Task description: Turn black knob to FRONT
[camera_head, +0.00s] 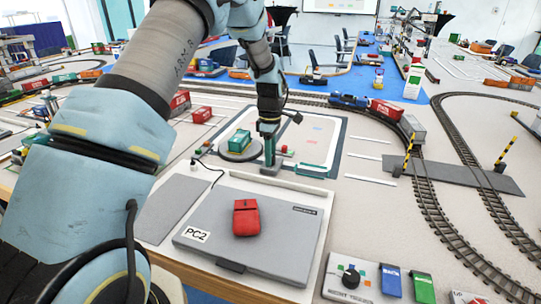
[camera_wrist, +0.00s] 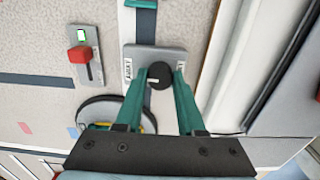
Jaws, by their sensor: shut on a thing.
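The black knob (camera_wrist: 160,75) is in the wrist view, on a grey plate (camera_wrist: 140,53). The plate has small white labels at its left and right ends, too small to read surely. My gripper (camera_wrist: 160,82) has its two green fingers closed against opposite sides of the knob. In the head view my gripper (camera_head: 269,152) points down at the track board behind the grey laptop, and its fingers hide the knob there. The knob's pointing direction is hard to tell.
A red lever (camera_wrist: 80,54) on a grey plate and a round turntable (camera_head: 241,152) with a green block stand close by. Another black knob (camera_head: 351,278) sits on a white front panel.

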